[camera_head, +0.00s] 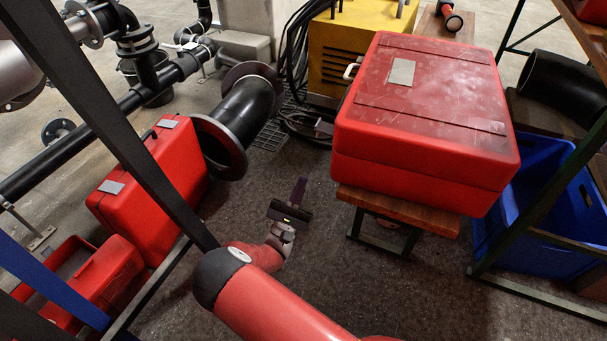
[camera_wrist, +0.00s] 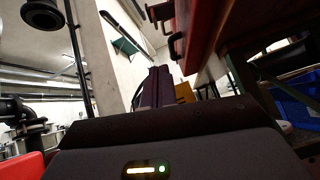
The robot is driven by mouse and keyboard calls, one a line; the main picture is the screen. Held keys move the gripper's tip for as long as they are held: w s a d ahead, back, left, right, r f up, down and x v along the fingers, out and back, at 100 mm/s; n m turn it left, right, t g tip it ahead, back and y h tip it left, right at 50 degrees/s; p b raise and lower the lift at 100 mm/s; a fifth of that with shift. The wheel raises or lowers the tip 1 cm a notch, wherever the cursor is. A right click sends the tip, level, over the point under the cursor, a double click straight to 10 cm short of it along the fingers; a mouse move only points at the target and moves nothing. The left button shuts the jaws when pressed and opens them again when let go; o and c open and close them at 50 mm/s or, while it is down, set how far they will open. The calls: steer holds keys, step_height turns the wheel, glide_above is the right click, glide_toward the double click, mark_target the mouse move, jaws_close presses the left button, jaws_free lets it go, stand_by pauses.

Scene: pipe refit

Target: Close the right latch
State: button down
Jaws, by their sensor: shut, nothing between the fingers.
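A large red case (camera_head: 425,110) lies with its lid down on a wooden-topped stand. A pale handle (camera_head: 351,71) is further back on that side. The wrist view shows the case's red side (camera_wrist: 205,30) at upper right, with a dark latch-like piece (camera_wrist: 176,46) jutting from it. My gripper (camera_head: 299,187) is shut and empty, below and left of the latch and apart from the case. It also shows in the wrist view (camera_wrist: 157,76).
The wooden stand (camera_head: 400,209) is under the case. A blue crate (camera_head: 550,225) stands at right. A smaller red case (camera_head: 155,175), an open red box (camera_head: 110,270) and a black flanged pipe (camera_head: 245,110) are at left. Floor around my gripper is clear.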

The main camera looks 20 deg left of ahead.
mark_target(326, 130)
steer(key=w+d+r, duration=0.1)
steer(key=w+r, duration=0.4)
steer(key=r, duration=0.4)
steer(key=shift+w+d+r, duration=0.3)
steer(key=shift+w+r, duration=0.05)
